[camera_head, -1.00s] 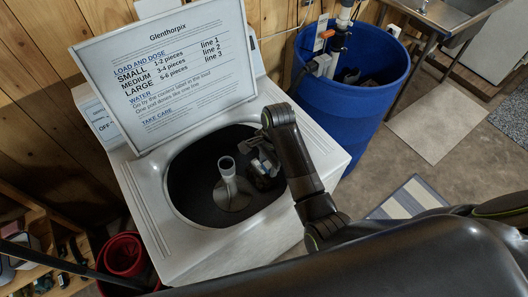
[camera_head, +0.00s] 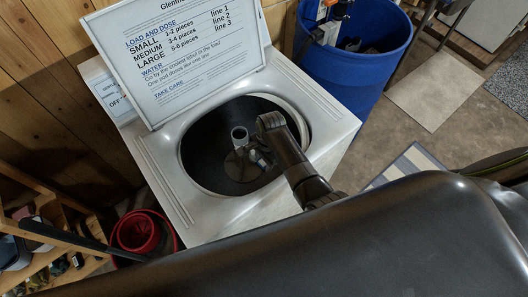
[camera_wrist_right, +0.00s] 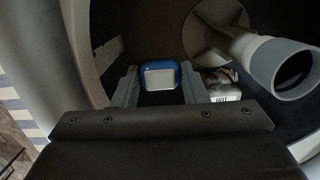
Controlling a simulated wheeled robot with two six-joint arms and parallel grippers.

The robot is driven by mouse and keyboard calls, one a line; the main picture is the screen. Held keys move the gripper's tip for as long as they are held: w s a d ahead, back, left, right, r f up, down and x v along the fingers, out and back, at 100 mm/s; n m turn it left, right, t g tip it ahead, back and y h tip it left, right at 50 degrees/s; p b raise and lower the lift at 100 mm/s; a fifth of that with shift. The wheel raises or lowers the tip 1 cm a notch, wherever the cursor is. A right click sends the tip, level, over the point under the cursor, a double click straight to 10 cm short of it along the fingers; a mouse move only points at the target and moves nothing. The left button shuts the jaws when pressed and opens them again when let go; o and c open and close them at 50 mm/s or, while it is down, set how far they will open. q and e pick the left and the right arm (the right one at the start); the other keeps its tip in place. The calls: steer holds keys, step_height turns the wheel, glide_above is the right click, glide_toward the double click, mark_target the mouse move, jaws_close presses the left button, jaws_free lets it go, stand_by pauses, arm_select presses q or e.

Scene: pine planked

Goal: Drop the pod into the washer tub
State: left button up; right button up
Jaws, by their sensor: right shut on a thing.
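The white top-loading washer (camera_head: 185,190) stands open. Its dark round tub (camera_head: 207,150) has a grey agitator post (camera_head: 238,150) in the middle, which also shows in the right wrist view (camera_wrist_right: 265,60). My right gripper (camera_head: 260,160) reaches down through the opening, just right of the post. In the wrist view the pod (camera_wrist_right: 158,77), blue with a white face, sits between the fingers of my right gripper (camera_wrist_right: 158,90), which is shut on it. The pod cannot be made out in the head view. My left gripper is not in view.
The raised lid carries a printed sign (camera_head: 180,55). A blue barrel (camera_head: 350,85) stands at the upper right. A red bucket (camera_head: 138,232) and wooden shelves (camera_head: 40,225) are at the lower left. In the wrist view a small pale item (camera_wrist_right: 222,85) with dark lettering lies beside the right finger.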

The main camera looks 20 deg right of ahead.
step_height(320, 180, down, 8)
steer(key=b, duration=0.6)
steer(key=shift+d+r, duration=0.1)
steer(key=o, duration=1)
steer(key=shift+o, duration=0.2)
step_height(320, 180, up, 17)
steer(key=d, duration=0.2)
steer(key=shift+w+r, duration=0.15)
steer(key=shift+w, duration=0.15)
